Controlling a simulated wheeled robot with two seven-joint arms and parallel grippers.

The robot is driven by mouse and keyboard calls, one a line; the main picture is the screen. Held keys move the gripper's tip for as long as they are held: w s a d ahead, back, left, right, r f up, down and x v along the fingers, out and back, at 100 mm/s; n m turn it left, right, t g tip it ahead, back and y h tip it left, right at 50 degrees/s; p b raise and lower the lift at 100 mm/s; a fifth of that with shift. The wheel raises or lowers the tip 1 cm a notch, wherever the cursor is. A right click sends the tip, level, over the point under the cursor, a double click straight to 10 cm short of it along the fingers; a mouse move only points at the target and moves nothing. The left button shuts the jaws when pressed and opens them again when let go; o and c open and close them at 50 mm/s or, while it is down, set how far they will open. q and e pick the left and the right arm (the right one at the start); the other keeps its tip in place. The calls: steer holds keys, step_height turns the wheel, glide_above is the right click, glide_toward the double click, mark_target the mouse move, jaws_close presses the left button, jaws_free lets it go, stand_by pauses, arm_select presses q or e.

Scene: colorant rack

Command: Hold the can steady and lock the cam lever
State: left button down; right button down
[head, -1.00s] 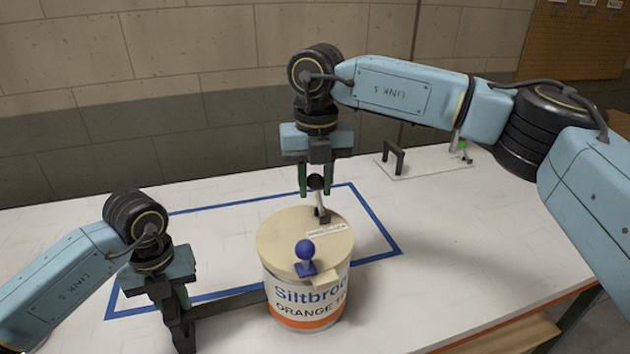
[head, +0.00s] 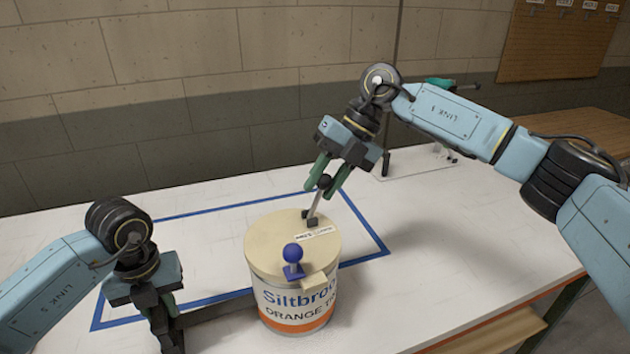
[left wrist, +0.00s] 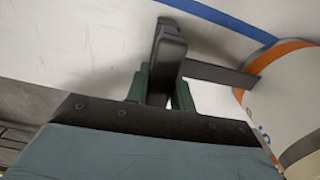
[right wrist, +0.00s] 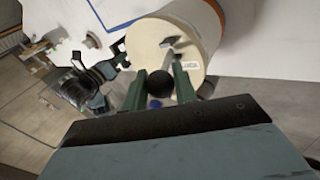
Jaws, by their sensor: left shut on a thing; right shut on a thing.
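The can (head: 282,311), with a cream lid and an orange band, stands upright on the table. The cam lever (head: 315,206) rises from its lid, tilted to the right in the head view, with a black ball knob (right wrist: 160,87) on top. My right gripper (head: 321,189) is shut on that knob above the lid. A dark handle bar (head: 217,309) reaches left from the can's side. My left gripper (head: 172,325) is shut on its outer end, which also shows between the fingers in the left wrist view (left wrist: 166,62). The fingertips are partly hidden there.
A blue knob (head: 293,253) stands at the lid's front edge. Blue tape (head: 240,198) outlines a rectangle on the white table (head: 430,282). A plate with a dark handle and small parts (head: 432,160) lies at the back right. The table right of the can is clear.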

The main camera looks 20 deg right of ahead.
arm_select(q)
steer(key=shift+a, duration=0.15)
arm_select(e)
steer(key=shift+d+f+y, duration=0.5)
steer(key=shift+d+y, duration=0.35)
steer(key=shift+y, duration=0.15)
steer(key=c, duration=1.1)
jaws_free()
steer(key=shift+d, duration=0.1)
steer(key=shift+c, duration=0.2)
steer(key=v, duration=1.2)
steer(key=shift+w, duration=0.1)
